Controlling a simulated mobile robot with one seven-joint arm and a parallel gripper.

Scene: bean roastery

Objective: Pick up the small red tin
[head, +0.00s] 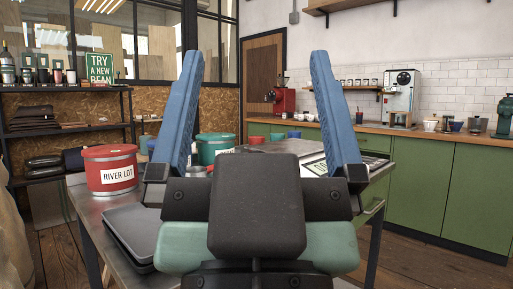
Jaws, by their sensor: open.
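A red tin (109,170) with a white label reading "RIVER LOT" stands upright on the left of the metal table (118,205). I cannot tell whether it is the small one, as no other clearly red tin shows on the table. My gripper (257,55) is in the middle foreground, its two blue fingers spread wide with nothing between them. The red tin is left of the left finger and apart from it. My gripper's body and fingers hide much of the table.
A green tin (214,146) stands farther back on the table, partly behind the left finger. A dark flat item (134,233) lies at the table's near left. Dark shelves (66,88) stand at left; green cabinets (424,190) with a coffee machine (402,97) line the right.

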